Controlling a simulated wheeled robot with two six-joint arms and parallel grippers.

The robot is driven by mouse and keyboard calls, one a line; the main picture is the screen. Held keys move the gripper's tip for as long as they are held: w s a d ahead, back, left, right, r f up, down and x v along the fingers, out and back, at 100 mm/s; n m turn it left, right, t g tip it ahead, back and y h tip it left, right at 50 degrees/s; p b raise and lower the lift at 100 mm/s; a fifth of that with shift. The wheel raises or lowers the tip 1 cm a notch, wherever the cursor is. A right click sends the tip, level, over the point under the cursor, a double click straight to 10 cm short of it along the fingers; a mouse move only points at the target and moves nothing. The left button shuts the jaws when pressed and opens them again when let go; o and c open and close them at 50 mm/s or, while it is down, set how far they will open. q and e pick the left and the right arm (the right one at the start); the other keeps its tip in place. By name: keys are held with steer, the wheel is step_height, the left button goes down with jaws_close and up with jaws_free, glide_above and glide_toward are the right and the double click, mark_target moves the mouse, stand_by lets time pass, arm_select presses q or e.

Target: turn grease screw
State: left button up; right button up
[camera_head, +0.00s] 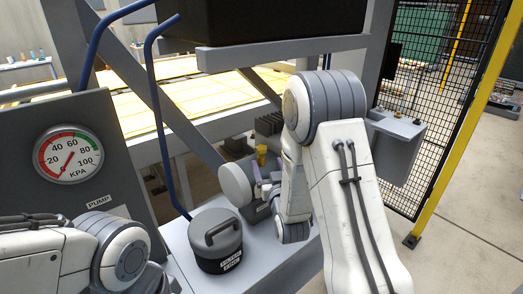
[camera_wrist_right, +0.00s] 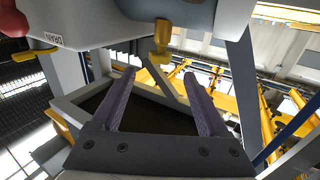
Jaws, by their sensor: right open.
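A brass-yellow screw (camera_head: 262,155), which looks like the grease screw, stands out from grey machinery beside a round grey cap. In the right wrist view the yellow screw (camera_wrist_right: 162,42) shows beyond the fingertips, roughly centred between them. My right gripper (camera_head: 260,181) has purple fingers and is close to the screw, partly hidden by my own arm in the head view. In the right wrist view the gripper (camera_wrist_right: 159,76) is open, with nothing between its fingers. My left arm comes in at lower left, but its gripper is out of frame.
A dark filter canister (camera_head: 216,240) with a handle stands on the grey base, left of my right arm. A pressure gauge (camera_head: 69,152) is on the panel at left. Blue pipes (camera_head: 160,120) rise nearby. The right wrist view shows a DRAIN label (camera_wrist_right: 54,38) and red knob (camera_wrist_right: 12,21).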

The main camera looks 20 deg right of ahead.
mark_target(262, 152)
steer(key=w+p, duration=0.1)
steer(key=w, duration=0.2)
steer(key=w+p, duration=0.1)
steer(key=w, duration=0.2)
steer(key=w+d+p, duration=0.1)
steer(key=w, duration=0.2)
jaws_close()
